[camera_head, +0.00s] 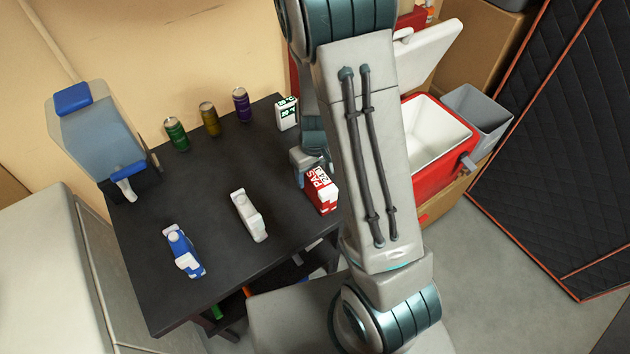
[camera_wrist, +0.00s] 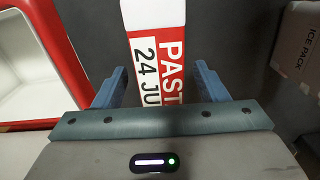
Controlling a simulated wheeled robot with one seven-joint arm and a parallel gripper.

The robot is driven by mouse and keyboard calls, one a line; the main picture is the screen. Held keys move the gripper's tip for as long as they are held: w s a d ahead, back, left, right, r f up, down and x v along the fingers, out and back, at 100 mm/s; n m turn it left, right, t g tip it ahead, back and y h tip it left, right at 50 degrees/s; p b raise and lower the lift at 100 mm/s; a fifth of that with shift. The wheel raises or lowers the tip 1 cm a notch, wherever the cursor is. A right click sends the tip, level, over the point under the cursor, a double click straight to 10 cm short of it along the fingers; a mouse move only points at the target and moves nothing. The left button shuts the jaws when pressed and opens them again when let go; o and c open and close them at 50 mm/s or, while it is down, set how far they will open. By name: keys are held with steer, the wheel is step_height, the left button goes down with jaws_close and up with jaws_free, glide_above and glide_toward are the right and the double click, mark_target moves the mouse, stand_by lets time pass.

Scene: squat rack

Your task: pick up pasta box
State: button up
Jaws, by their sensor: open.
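The pasta box (camera_head: 322,188) is red and white with "PAS" lettering and sits on the dark table (camera_head: 200,255) near its right edge. In the wrist view the pasta box (camera_wrist: 158,50) lies between the two blue fingers of my gripper (camera_wrist: 160,88), which are open with a gap on each side. In the head view my gripper (camera_head: 300,165) is at the box's far left end, partly hidden by my arm. Whether a finger touches the box cannot be told.
A white bottle-like pack (camera_head: 248,215) and a blue-white one (camera_head: 183,252) stand on the table. Several cans (camera_head: 209,119), a green-white carton (camera_head: 287,113) and a drink dispenser (camera_head: 98,130) stand at the back. An open red cooler (camera_head: 445,150) is right of the table.

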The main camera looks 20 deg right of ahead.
steer(key=shift+f, duration=1.45)
steer(key=shift+a, duration=0.1)
steer(key=c, duration=1.4)
steer(key=shift+w, duration=0.1)
steer(key=shift+c, duration=0.2)
steer(key=shift+r, duration=0.15)
